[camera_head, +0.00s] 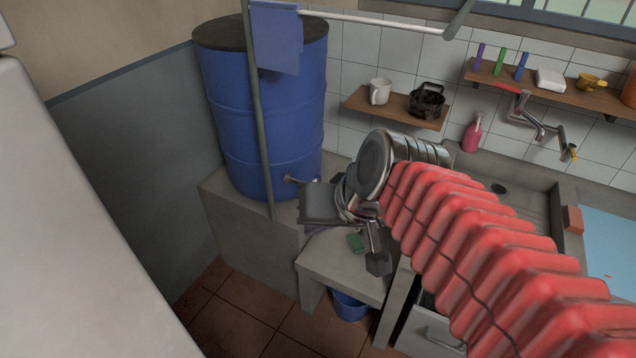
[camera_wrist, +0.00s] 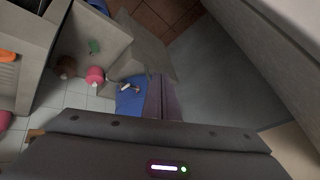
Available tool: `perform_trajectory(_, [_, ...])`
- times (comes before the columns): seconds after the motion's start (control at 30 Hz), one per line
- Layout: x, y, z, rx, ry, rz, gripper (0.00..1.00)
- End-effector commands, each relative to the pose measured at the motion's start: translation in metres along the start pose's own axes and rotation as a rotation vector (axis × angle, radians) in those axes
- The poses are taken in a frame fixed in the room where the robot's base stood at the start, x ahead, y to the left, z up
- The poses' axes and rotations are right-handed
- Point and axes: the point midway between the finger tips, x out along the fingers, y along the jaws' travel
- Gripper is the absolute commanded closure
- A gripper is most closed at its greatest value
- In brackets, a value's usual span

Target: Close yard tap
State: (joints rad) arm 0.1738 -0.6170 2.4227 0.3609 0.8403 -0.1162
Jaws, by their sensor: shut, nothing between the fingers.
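The yard tap (camera_head: 293,180) is a small pale metal fitting low on the front of the blue barrel (camera_head: 262,120). In the wrist view the tap (camera_wrist: 128,87) shows with a whitish handle against the blue barrel (camera_wrist: 128,106). How far its handle is turned is too small to tell. My gripper (camera_head: 312,205) is shut and empty, just below and right of the tap in the head view. In the wrist view my gripper (camera_wrist: 161,90) has its fingers together, close to the right of the tap. Whether they touch it I cannot tell.
A low grey ledge holds a green sponge (camera_head: 356,242), with a blue bucket (camera_head: 349,305) beneath. A sink counter and a wall faucet (camera_head: 530,115) are at right. A green-grey pole (camera_head: 256,110) stands before the barrel. A shelf (camera_head: 396,108) holds a mug.

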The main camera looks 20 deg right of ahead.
Motion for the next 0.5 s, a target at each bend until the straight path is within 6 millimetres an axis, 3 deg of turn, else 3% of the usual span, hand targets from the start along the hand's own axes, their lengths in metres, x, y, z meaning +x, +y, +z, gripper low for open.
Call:
perform_trajectory(0.1, [-0.005, 0.004, 0.027, -0.129, -0.029, 0.072, 1.00])
perform_trajectory(0.2, [-0.009, 0.012, 0.041, -0.207, -0.040, 0.127, 1.00])
perform_trajectory(0.5, [-0.013, 0.022, 0.051, -0.278, -0.045, 0.187, 1.00])
